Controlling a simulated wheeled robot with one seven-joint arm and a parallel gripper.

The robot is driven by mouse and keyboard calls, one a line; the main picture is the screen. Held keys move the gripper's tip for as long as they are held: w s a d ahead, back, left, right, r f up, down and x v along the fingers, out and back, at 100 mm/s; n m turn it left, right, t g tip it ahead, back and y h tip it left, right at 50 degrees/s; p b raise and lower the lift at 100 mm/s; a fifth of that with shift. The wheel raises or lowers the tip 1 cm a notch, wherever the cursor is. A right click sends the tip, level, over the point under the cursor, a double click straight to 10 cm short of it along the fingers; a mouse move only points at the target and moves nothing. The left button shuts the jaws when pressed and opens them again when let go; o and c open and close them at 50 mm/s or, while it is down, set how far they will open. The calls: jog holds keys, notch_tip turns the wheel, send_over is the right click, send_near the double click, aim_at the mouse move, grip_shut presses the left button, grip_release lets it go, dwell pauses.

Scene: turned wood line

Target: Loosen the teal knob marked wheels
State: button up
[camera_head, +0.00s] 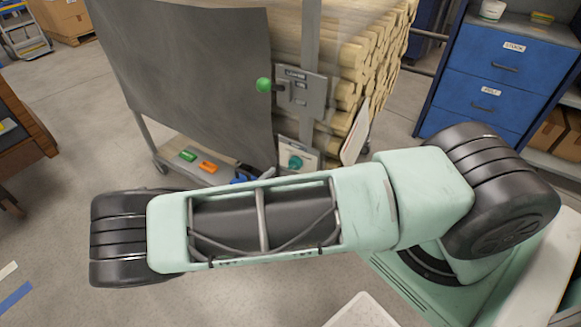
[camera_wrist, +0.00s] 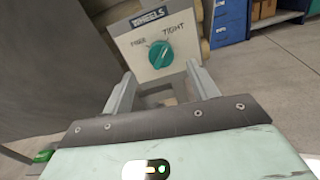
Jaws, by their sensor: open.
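The teal knob (camera_wrist: 161,54) sits on a pale plate (camera_wrist: 140,68) labelled WHEELS, with the words FREE and TIGHT above it. Its pointer looks turned up toward the TIGHT side. In the head view the knob (camera_head: 295,162) shows low on the cart's front, just above my arm. My gripper (camera_wrist: 158,80) is open and empty in the wrist view. Its two fingers point at the plate, one on each side below the knob, and appear apart from it. In the head view my gripper is not visible.
A cart (camera_head: 200,80) holds stacked wooden rods (camera_head: 370,80). A green ball-ended lever (camera_head: 264,85) sits on a metal plate above the knob. Green and orange blocks (camera_head: 207,167) lie on the cart's low shelf. A blue drawer cabinet (camera_head: 490,75) stands at right.

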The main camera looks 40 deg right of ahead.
aim_at(292, 167)
jog(key=x, duration=0.6)
jog(key=shift+d, duration=0.1)
jog(key=shift+c, duration=0.3)
jog(key=c, duration=0.9)
